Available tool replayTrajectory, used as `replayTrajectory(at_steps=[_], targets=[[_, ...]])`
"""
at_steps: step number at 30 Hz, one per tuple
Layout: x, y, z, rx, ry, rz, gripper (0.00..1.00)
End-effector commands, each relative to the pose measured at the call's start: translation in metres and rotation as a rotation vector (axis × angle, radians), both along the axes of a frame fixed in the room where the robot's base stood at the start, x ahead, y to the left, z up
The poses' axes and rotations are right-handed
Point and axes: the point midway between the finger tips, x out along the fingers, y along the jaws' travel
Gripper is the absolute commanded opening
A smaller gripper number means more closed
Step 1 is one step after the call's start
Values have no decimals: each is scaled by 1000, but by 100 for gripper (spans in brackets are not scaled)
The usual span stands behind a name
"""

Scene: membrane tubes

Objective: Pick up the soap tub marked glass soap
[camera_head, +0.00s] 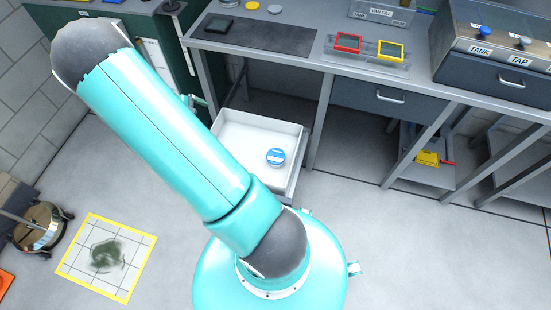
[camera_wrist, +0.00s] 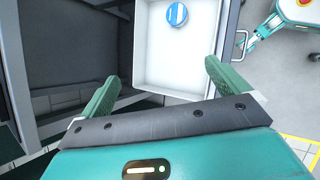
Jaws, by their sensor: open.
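A small round tub with a blue and white lid (camera_head: 275,156) stands inside an open white drawer (camera_head: 232,133) below the bench. The lid's lettering is too small to read, so I cannot tell if it is marked glass soap. The tub also shows in the wrist view (camera_wrist: 176,14), near the drawer's far end. My gripper (camera_wrist: 160,85) is open and empty, its two green fingers spread wide. It points toward the drawer with the tub beyond the fingertips, apart from them.
The bench top (camera_head: 310,20) runs above the drawer, with a dark mat (camera_head: 262,36) and red and yellow frames (camera_head: 368,46) on it. Bench legs stand beside the drawer. A yellow-edged floor square (camera_head: 128,238) with a dark stain lies at left.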

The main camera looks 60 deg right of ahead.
Motion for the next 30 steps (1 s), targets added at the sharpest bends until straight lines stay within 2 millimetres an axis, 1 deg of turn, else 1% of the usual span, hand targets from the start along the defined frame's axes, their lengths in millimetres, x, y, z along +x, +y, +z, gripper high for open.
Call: replayTrajectory(at_steps=[1,8,12,18,21,24,27,30], targets=[[-6,-10,-20,-9,46,17,100],[-35,-52,-98,-44,229,110,100],[-61,-75,-144,-54,343,176,100],[-105,-100,-208,-56,501,279,100],[-124,-109,-231,-51,563,321,100],[-137,-114,-246,-47,602,351,100],[-143,-116,-255,-45,620,365,100],[-144,-116,-266,-44,624,369,100]])
